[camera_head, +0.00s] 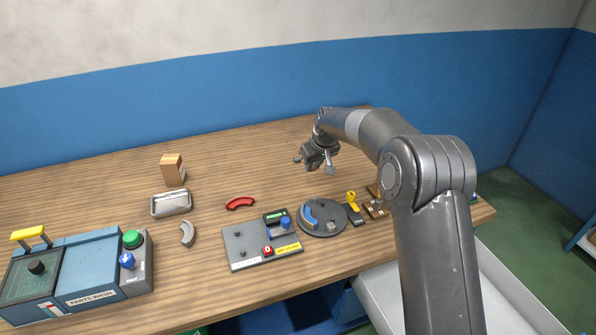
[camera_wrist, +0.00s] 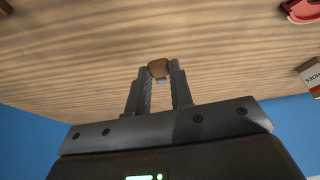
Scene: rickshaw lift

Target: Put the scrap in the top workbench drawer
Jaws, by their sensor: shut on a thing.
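My gripper (camera_head: 322,160) is above the far right part of the workbench. In the wrist view my gripper (camera_wrist: 160,82) is shut on a small brown piece with a greyish lower edge (camera_wrist: 159,68), held at the fingertips; it may be the scrap. In the head view the held piece is too small to make out clearly. A pale, open-topped drawer shape (camera_head: 500,262) juts out below the bench's front right edge. My arm hides its middle, and I cannot tell its level for certain.
The workbench (camera_head: 110,180) carries a parts washer (camera_head: 70,278), a metal tray (camera_head: 172,204), a grey arc (camera_head: 187,234), a red arc (camera_head: 240,203), a cardboard box (camera_head: 172,170), a button panel (camera_head: 240,247) and a round plate (camera_head: 335,230). The far middle is clear.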

